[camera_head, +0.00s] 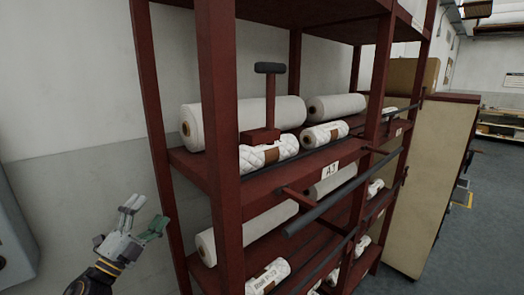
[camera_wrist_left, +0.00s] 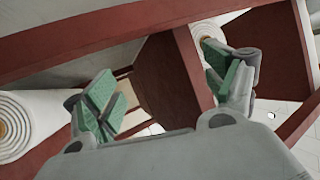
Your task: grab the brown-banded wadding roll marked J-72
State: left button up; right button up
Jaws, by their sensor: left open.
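Several quilted white wadding rolls with brown bands lie on the red rack. One roll (camera_head: 275,151) is on the upper shelf behind the near post, partly covered by a red block with an upright handle. Another roll (camera_head: 325,134) lies farther right on that shelf. A third (camera_head: 267,277) is on a lower shelf; its print is too small to read. I cannot tell which is J-72. My left gripper (camera_head: 143,216) is open and empty, left of the rack and apart from the rolls. It also shows in the left wrist view (camera_wrist_left: 165,85). My right gripper is out of view.
The rack's red posts (camera_head: 218,150) and dark front rails (camera_head: 340,190) stand before the rolls. Large plain rolls (camera_head: 250,118) lie behind.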

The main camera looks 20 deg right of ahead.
pick_arm(q)
jog(key=s+d+r+m+g+y+p, duration=0.1)
jog(key=s+d+r+m+g, duration=0.3)
jog(key=m, duration=0.8)
jog(key=s+d+r+m+g+y+p, duration=0.2)
jog(key=s+r+m+g, duration=0.6)
jog(key=s+r+m, duration=0.4)
notch_tip(320, 180, up, 4)
jog(key=s+d+p, duration=0.1)
jog(key=d, duration=0.1)
jog(key=shift+s+d+f+y, duration=0.25)
jog(key=shift+d+y, duration=0.05)
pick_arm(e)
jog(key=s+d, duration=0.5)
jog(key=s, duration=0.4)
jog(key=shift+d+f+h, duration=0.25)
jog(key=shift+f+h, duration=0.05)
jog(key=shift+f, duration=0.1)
pick_arm(q)
jog(key=shift+d, duration=0.15)
